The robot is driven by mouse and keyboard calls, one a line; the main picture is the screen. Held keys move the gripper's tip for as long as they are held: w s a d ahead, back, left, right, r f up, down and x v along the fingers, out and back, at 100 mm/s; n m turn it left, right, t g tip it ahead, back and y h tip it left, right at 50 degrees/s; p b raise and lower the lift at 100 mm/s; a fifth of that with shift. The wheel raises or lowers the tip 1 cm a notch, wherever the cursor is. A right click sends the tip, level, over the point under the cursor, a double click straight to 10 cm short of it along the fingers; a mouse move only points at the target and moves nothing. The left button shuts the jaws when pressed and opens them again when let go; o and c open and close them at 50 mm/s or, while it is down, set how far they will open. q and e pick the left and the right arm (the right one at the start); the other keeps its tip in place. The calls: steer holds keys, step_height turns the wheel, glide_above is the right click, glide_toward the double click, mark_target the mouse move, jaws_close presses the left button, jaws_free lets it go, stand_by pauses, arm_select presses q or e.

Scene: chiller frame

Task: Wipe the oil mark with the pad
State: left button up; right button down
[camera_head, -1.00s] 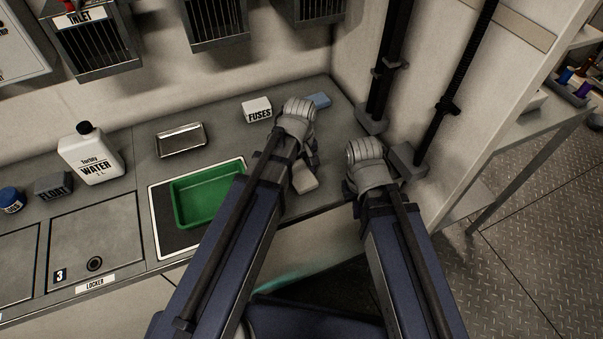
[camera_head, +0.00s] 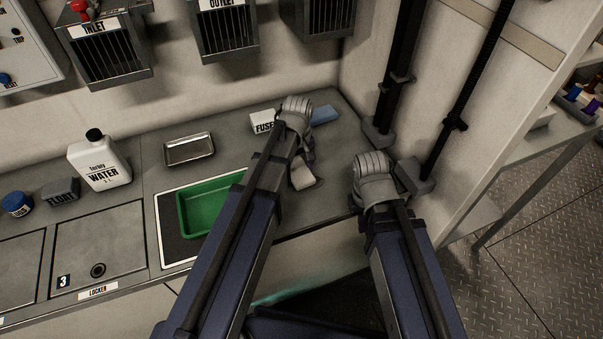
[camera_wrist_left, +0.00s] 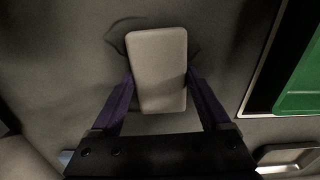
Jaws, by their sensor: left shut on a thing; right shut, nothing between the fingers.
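My left gripper (camera_wrist_left: 158,95) is shut on a pale grey-beige pad (camera_wrist_left: 157,70), held between its two fingers over the grey worktop. The pad also shows below the left wrist in the head view (camera_head: 302,177). A faint dark-edged mark (camera_wrist_left: 118,33) on the worktop shows around the pad's far end in the left wrist view. The pad hides its middle. I cannot tell whether the pad touches the surface. My right gripper (camera_head: 358,202) is shut and empty near the worktop's right end, mostly hidden by its own wrist.
A FUSES box (camera_head: 262,122) and a blue block (camera_head: 324,114) lie close to my left wrist. A green tray (camera_head: 196,222) is left of the arm, with a metal dish (camera_head: 188,148) behind it. Black pipes (camera_head: 397,85) rise at the right.

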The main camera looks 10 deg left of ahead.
mark_target(310, 177)
arm_select(q)
steer(key=shift+w+a, duration=0.15)
steer(key=shift+w, duration=0.1)
steer(key=shift+w+d+f, duration=0.1)
steer(key=shift+w+d, duration=0.4)
steer(key=shift+d, duration=0.4)
steer(key=shift+s, duration=0.1)
steer(key=shift+s+d, duration=0.55)
steer(key=shift+s, duration=0.25)
steer(key=shift+s+d, duration=0.55)
steer(key=shift+s, duration=0.2)
steer(key=shift+s+d+f, duration=0.1)
steer(key=shift+s+d, duration=0.45)
steer(key=shift+s, duration=0.3)
steer(key=shift+s+d, duration=0.55)
steer(key=shift+s, duration=0.3)
